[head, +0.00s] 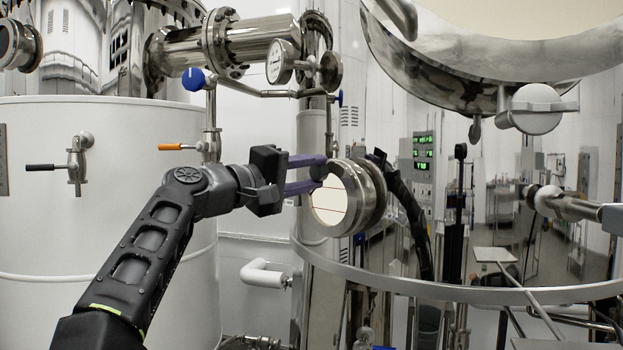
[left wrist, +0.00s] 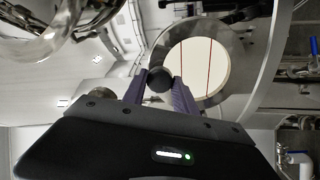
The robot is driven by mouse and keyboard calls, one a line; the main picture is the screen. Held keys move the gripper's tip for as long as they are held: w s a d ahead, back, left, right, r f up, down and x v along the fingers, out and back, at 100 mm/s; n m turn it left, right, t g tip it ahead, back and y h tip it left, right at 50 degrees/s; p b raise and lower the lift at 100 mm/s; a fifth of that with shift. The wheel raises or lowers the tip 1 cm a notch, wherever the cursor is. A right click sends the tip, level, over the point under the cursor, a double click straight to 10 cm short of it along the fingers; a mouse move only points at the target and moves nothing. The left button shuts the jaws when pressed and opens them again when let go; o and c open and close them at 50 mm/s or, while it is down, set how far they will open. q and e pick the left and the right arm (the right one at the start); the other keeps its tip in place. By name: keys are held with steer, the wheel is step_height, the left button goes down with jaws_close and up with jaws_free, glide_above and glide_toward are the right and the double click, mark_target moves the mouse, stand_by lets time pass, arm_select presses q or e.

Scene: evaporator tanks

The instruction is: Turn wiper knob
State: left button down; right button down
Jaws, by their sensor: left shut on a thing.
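The round sight glass (head: 332,203) has a thick steel flange and a pale face with thin red lines. It sits on the side of the shiny steel tank in the head view, and its glass also shows in the left wrist view (left wrist: 200,68). The wiper knob (left wrist: 159,76) is a dark round ball at the edge of the glass. My left gripper (head: 318,173) is shut on the knob, with one purple finger on each side of it. In the head view the fingers partly hide the knob. My right gripper is not in view.
A pressure gauge (head: 280,62) and a blue-knobbed valve (head: 193,79) are on pipework above my left arm. An orange-handled valve (head: 171,147) and a black-handled valve (head: 40,167) are by the white tank (head: 110,125). A steel rim (head: 470,291) runs below the sight glass.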

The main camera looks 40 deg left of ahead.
arm_select(q)
steer(key=shift+r+m, duration=0.1)
steer(key=shift+m, duration=1)
steer(key=c, duration=1)
jaws_free()
steer(key=shift+s+a+b, duration=0.1)
steer(key=shift+s+b, duration=0.25)
steer(key=shift+s, duration=0.15)
steer(key=b+v, duration=0.1)
steer(key=v, duration=0.5)
steer(key=shift+s+b, duration=0.35)
steer(key=shift+s, duration=0.05)
steer(key=shift+a, duration=0.1)
